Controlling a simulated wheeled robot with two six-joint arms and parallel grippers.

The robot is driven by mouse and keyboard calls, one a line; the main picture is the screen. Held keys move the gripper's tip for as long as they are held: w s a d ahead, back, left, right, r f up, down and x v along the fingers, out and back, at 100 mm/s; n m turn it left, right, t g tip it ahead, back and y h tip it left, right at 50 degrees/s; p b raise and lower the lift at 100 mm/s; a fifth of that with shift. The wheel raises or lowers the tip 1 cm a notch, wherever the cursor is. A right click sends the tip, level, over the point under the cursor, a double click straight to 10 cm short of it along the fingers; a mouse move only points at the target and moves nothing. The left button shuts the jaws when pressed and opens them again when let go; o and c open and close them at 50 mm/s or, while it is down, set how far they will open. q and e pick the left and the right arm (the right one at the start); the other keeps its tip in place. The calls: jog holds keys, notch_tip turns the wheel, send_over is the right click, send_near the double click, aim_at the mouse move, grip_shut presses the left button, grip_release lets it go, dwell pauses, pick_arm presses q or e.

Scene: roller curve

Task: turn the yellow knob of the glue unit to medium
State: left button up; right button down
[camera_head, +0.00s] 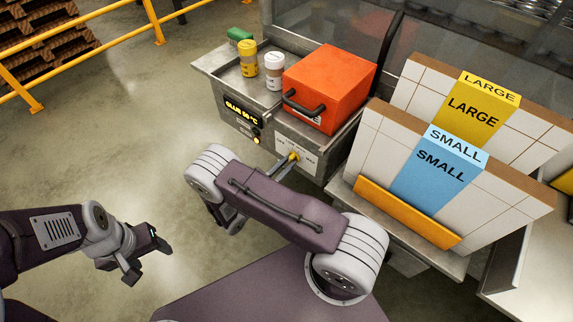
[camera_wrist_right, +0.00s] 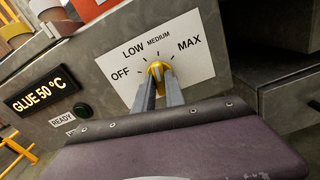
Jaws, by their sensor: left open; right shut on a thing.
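The yellow knob (camera_wrist_right: 157,68) sits on a white dial plate (camera_wrist_right: 195,35) marked OFF, LOW, MEDIUM and MAX. My right gripper (camera_wrist_right: 159,80) is shut on the knob, one finger on each side. Its pointer is too covered to read its setting surely. In the head view the knob (camera_head: 294,157) shows at the front of the glue unit (camera_head: 262,130), at my right fingers (camera_head: 284,166). The glue unit's display (camera_wrist_right: 42,91) reads GLUE 50 °C. My left gripper (camera_head: 150,258) is open and empty above the floor at the left.
An orange-red box (camera_head: 325,80) with a black handle stands on the unit. Yellow, white and green containers (camera_head: 247,58) stand left of it. LARGE (camera_head: 475,105) and SMALL (camera_head: 440,165) panels stand at the right. A dark READY lamp (camera_wrist_right: 83,110) is beside the dial.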

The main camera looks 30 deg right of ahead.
jog(key=shift+f+m, duration=0.1)
jog(key=shift+m, duration=0.8)
jog(key=c, duration=1.4)
grip_release()
jog(key=v, duration=0.9)
jog(key=shift+b, duration=0.45)
